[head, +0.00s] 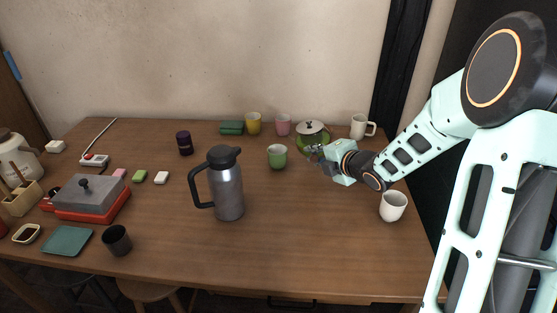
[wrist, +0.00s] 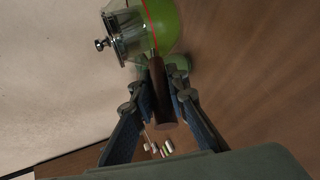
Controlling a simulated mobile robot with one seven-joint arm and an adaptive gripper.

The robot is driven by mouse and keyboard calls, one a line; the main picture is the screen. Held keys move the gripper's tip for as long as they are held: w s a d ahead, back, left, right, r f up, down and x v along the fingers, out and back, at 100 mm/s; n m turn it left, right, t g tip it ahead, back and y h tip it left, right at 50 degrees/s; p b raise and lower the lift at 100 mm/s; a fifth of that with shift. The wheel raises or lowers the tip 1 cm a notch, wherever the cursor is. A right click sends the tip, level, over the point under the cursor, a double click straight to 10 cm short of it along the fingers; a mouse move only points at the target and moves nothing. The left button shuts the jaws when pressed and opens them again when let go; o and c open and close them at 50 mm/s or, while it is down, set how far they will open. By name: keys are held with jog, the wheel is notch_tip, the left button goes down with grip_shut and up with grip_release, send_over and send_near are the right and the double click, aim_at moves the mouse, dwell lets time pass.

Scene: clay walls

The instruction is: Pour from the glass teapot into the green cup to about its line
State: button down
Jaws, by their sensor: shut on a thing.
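I cannot tell whether the teapot touches the table. The green cup (head: 277,157) stands upright just left of the teapot and apart from it. Its inside is too small to read.
White mugs (head: 358,127) (head: 393,206) are on the right. A grey jug (head: 226,185) stands left of the green cup. The front middle is clear.

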jog(key=shift+a+f+h+b, duration=0.15)
jog(key=shift+f+b, duration=0.3)
jog(key=shift+b, duration=0.2)
jog(key=shift+a+f+h+b, duration=0.15)
jog(key=shift+f+b, duration=0.25)
jog(key=shift+b, duration=0.2)
jog(key=shift+r, duration=0.1)
jog(key=shift+r+n, duration=0.15)
jog(key=shift+n, duration=0.25)
jog(key=shift+b, duration=0.3)
jog(key=shift+r+h, duration=0.2)
jog(key=shift+h, duration=0.2)
jog(key=shift+a+r+n+h+b, duration=0.15)
jog(key=shift+r+n+h+b, duration=0.3)
jog(key=shift+b, duration=0.35)
dwell(1.9)
jog(key=shift+f, duration=0.1)
